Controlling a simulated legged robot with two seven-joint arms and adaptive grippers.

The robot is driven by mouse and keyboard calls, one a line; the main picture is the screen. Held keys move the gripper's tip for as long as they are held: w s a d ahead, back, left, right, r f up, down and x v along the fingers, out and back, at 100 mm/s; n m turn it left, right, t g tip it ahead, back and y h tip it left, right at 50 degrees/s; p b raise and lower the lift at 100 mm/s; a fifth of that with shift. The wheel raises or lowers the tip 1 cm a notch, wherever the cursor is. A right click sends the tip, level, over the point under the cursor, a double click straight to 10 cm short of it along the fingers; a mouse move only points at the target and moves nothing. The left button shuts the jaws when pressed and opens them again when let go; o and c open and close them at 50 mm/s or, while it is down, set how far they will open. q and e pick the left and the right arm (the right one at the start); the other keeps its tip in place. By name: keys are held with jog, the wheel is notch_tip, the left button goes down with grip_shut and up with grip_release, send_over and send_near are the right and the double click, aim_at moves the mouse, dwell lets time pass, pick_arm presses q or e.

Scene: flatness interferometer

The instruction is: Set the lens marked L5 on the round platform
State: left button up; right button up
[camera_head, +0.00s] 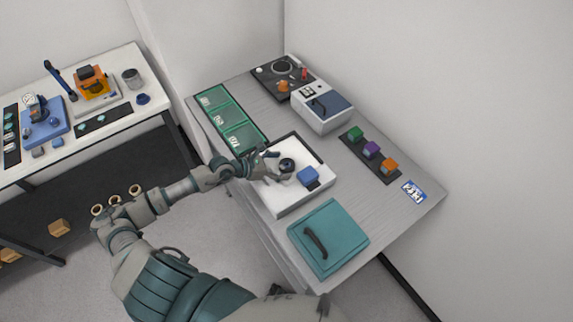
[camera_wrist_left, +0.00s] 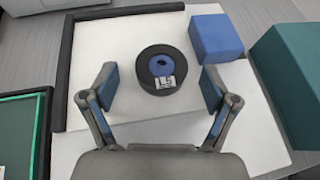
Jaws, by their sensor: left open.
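The lens marked L5 (camera_wrist_left: 161,70) is a short black cylinder with a blue centre and a white L5 label on its near side. It stands upright on a white bed (camera_wrist_left: 105,50) with a dark rim; in the head view the lens (camera_head: 287,165) sits near the middle of that bed. My left gripper (camera_wrist_left: 160,88) is open, its fingers apart on either side of the lens's near edge, with gaps to both. It also shows in the head view (camera_head: 272,166). I cannot tell whether a round platform lies under the lens. My right gripper is not in view.
A blue block (camera_wrist_left: 216,38) stands right of the lens on the bed. A teal lidded box (camera_head: 328,238) is in front, green trays (camera_head: 232,118) at left. A grey-and-blue box (camera_head: 322,105) and colored cubes (camera_head: 372,150) stand behind. Another bench (camera_head: 150,110) is at far left.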

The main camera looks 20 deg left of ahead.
pick_arm(q)
jog(key=shift+w+d+f, duration=0.3)
jog(key=shift+w+d, duration=0.1)
jog(key=shift+w, duration=0.1)
jog(key=c, duration=1.4)
